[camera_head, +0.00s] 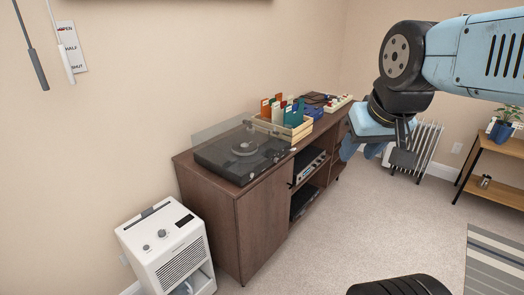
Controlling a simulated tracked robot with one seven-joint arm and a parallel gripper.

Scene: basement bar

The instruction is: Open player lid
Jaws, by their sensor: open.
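The record player (236,162) is a dark turntable at the near end of a brown cabinet.
The brown cabinet (262,218) stands along the wall. A wooden record crate (297,130) is right behind the player. A white appliance (168,250) stands left of the cabinet. A radiator (428,150) and shelf (497,145) are at right. Carpet in front is clear.

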